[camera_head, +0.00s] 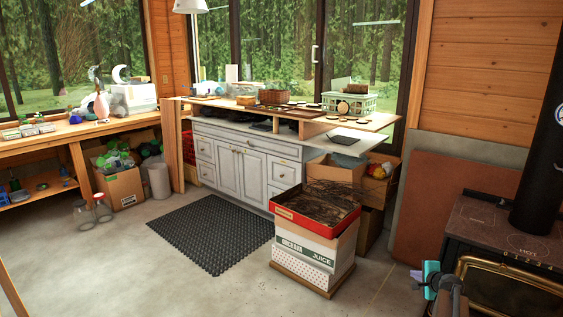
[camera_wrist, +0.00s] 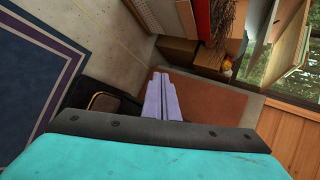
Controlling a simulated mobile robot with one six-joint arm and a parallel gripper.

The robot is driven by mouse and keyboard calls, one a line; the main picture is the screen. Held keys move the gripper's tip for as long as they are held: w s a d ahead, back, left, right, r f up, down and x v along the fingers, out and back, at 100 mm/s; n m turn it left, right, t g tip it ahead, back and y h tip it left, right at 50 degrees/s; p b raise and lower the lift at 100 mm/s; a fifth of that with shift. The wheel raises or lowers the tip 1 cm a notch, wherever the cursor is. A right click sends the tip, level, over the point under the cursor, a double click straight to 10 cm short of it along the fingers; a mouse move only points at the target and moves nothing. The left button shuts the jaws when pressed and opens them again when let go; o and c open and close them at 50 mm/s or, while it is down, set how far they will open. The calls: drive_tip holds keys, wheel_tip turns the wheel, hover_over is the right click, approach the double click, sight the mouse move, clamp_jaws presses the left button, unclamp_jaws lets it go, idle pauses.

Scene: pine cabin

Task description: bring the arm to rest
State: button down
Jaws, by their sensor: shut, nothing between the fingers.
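My gripper (camera_head: 417,276) shows at the lower right of the head view, with a teal body and pale lilac fingers, beside the black stove. In the wrist view the two lilac fingers (camera_wrist: 162,80) lie side by side, shut and empty. The teal body fills the bottom of that view. Most of my arm is out of sight.
A black stove (camera_head: 502,238) stands at the right, near my gripper. An open juice carton (camera_head: 314,248) stands on the floor. A dark mat (camera_head: 213,230) lies before the grey cabinet (camera_head: 238,166). A blue-bordered rug (camera_wrist: 40,75) shows in the wrist view.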

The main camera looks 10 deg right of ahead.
drive_tip(key=w+a+f+n+g+y+p, duration=0.15)
drive_tip(key=a+f, duration=0.25)
drive_tip(key=a, duration=0.5)
drive_tip(key=w+a+f+n+y+b, duration=0.1)
drive_tip(key=w+a+f, duration=0.1)
drive_tip(key=a+f, duration=0.5)
drive_tip(key=w+a+f+n+g+y+p, duration=0.1)
drive_tip(key=a+f+n+y, duration=0.1)
drive_tip(key=a, duration=0.9)
drive_tip(key=s+a+f+n+g+y+p, duration=0.15)
drive_tip(key=s+a+f, duration=0.35)
drive_tip(key=a, duration=0.5)
drive_tip(key=s+a+f+n+g, duration=0.25)
drive_tip(key=s+a+f, duration=0.2)
drive_tip(key=a, duration=0.65)
drive_tip(key=s+a+f+n+g, duration=0.3)
drive_tip(key=s+a, duration=0.3)
drive_tip(key=s, duration=0.4)
drive_tip(key=s+a+f+n+g, duration=0.2)
drive_tip(key=s+a+f+n, duration=0.3)
drive_tip(key=s, duration=0.4)
drive_tip(key=s+d+r+n+g+h, duration=0.1)
drive_tip(key=s+n+g, duration=0.1)
drive_tip(key=s, duration=0.5)
drive_tip(key=s+d+r+n+g+h+p, duration=0.1)
drive_tip(key=s+d+r+n+g+h, duration=0.1)
drive_tip(key=s, duration=0.6)
drive_tip(key=shift+r+n+g, duration=0.2)
drive_tip(key=shift+n+g, duration=0.15)
drive_tip(key=shift+n, duration=0.3)
